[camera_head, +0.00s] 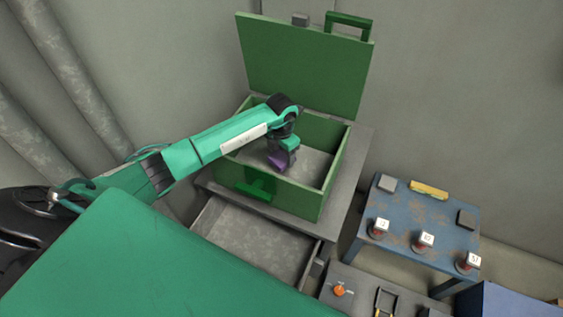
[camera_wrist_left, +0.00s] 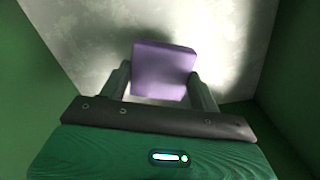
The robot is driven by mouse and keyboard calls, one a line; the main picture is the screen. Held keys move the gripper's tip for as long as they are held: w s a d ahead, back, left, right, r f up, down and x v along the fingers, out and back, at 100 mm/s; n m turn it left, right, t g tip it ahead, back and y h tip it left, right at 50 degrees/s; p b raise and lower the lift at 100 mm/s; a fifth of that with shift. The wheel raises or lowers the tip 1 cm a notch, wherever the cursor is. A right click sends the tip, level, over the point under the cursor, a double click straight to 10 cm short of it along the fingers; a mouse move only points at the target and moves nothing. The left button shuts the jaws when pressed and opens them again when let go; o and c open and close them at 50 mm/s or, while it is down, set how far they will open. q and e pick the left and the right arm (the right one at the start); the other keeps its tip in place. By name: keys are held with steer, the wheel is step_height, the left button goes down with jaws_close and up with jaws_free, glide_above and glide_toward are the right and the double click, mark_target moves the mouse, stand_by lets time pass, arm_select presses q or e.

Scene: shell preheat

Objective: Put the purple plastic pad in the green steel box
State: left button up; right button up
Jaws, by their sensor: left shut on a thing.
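The green steel box (camera_head: 313,202) stands on a grey cabinet with its lid (camera_head: 303,65) raised open at the back. My left arm reaches in over the box's left side. My left gripper (camera_head: 281,158) points down inside the box and is shut on the purple plastic pad (camera_head: 277,161). In the left wrist view the purple pad (camera_wrist_left: 163,68) sits between the two fingers, with the grey box floor (camera_wrist_left: 88,42) beyond it and green walls at both sides. I cannot tell whether the pad touches the floor. My right gripper is not in view.
An open, empty grey drawer (camera_head: 252,243) juts out below the box. A blue table (camera_head: 408,212) at the right holds several small labelled items and a yellow object (camera_head: 429,190). A grey surface with an orange knob (camera_head: 339,290) and pliers (camera_head: 386,302) is at the bottom.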

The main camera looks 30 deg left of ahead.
mark_target(281, 157)
arm_select(q)
step_height(281, 157, down, 3)
steer(key=shift+s+f, duration=0.1)
steer(key=shift+f, duration=0.3)
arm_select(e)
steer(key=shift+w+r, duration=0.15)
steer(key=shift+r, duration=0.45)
arm_select(q)
steer(key=shift+f, duration=0.1)
steer(key=o, duration=1.1)
steer(key=shift+c, duration=0.2)
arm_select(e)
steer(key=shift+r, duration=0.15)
